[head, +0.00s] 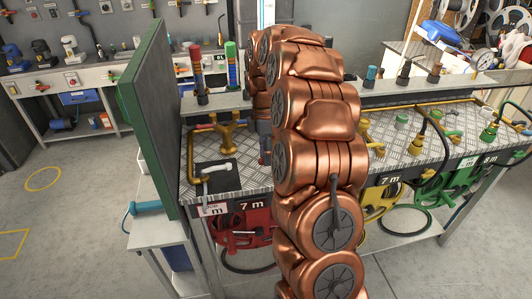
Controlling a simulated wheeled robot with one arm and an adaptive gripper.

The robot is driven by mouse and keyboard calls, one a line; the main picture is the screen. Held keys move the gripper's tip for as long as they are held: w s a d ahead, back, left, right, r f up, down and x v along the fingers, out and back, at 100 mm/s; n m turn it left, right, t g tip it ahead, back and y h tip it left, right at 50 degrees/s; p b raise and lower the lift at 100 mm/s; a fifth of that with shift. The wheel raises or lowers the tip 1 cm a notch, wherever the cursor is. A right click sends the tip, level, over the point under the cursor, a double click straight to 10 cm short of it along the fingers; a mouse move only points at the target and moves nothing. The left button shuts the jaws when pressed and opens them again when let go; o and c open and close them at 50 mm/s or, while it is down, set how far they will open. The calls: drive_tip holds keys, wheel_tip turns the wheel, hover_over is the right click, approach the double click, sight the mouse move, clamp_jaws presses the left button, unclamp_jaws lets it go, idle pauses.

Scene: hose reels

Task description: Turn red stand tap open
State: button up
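A red-topped post (196,68) stands at the back left of the metal-plated bench, beside a green-topped post (231,65). A brass pipe fitting (228,132) rises from the bench in front of them. A small red part (204,127) shows at its left end; I cannot tell whether it is the tap handle. A red hose reel (243,228) hangs below the bench front, under a "7 m" label. My copper arm covers the middle of the view. A dark grey end part, likely my gripper (263,142), shows at the arm's left edge near the fitting; its fingers are hidden.
A tall green panel (152,110) stands at the bench's left end. A white-handled pipe (217,168) lies at the bench's front left. Yellow (383,201) and green (455,180) reels hang to the right. Open floor lies at far left.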

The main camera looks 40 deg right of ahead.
drive_tip(key=shift+c, duration=0.2)
clamp_jaws()
idle(0.5)
